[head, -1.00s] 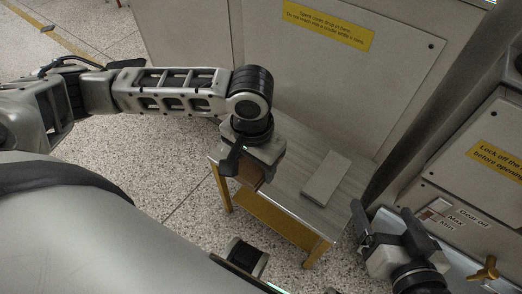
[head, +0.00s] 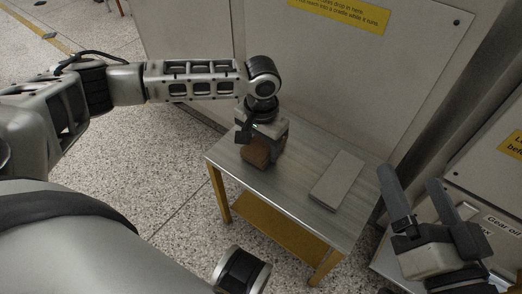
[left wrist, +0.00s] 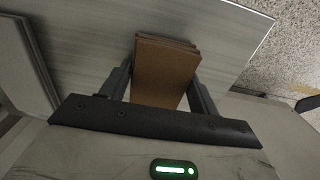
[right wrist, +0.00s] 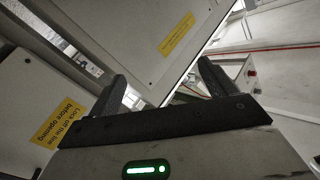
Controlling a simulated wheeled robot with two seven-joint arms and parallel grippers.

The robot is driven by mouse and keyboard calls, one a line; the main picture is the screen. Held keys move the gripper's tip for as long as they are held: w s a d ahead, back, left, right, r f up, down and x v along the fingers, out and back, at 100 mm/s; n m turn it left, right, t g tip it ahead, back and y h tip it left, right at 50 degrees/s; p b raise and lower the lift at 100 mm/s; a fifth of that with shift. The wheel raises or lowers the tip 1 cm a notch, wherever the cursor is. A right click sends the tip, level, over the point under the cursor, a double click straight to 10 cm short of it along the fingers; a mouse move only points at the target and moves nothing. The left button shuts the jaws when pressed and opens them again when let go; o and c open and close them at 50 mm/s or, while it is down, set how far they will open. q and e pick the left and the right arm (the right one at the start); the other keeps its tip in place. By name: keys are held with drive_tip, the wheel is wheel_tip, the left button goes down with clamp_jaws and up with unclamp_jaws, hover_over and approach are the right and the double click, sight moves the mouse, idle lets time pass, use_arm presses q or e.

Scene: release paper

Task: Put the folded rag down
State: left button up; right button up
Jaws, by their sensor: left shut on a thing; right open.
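The folded rag (head: 256,154) is a brown, layered block. It is at the left end of a small metal-topped table (head: 290,176) in the head view. My left gripper (head: 258,142) points down over it and is shut on it. In the left wrist view the rag (left wrist: 165,72) sits between the two fingers, its folded layers showing at the far end. I cannot tell whether its underside touches the tabletop. My right gripper (head: 418,200) is open and empty, right of the table. Its spread fingers also show in the right wrist view (right wrist: 165,85).
A flat grey slab (head: 337,182) lies on the right part of the tabletop. A grey panel with a yellow label (head: 340,12) rises behind the table. A grey cabinet with labels (head: 495,205) stands at the right. The tabletop between rag and slab is clear.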

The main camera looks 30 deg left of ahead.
sight(261, 145)
use_arm(q)
drive_tip(key=shift+f, duration=0.3)
drive_tip(key=shift+r, duration=0.1)
use_arm(e)
drive_tip(key=shift+w+d+r+n+t, duration=0.1)
drive_tip(key=shift+w+r+n+t, duration=0.2)
drive_tip(key=shift+r, duration=0.15)
drive_tip(key=shift+s, duration=0.1)
use_arm(q)
drive_tip(key=o, duration=1.2)
use_arm(e)
drive_tip(key=shift+f, duration=0.15)
use_arm(q)
wheel_tip(261, 145, up, 4)
drive_tip(key=p, duration=0.2)
drive_tip(key=shift+p, duration=0.35)
wheel_tip(261, 145, up, 8)
drive_tip(key=p, duration=0.3)
drive_tip(key=shift+p, duration=0.4)
use_arm(e)
drive_tip(key=f+g, duration=0.1)
drive_tip(key=s+f+h, duration=0.1)
drive_tip(key=f+g+h, duration=0.1)
drive_tip(key=shift+s+d+g, duration=0.2)
drive_tip(key=shift+d+g, duration=0.1)
drive_tip(key=shift+d, duration=0.1)
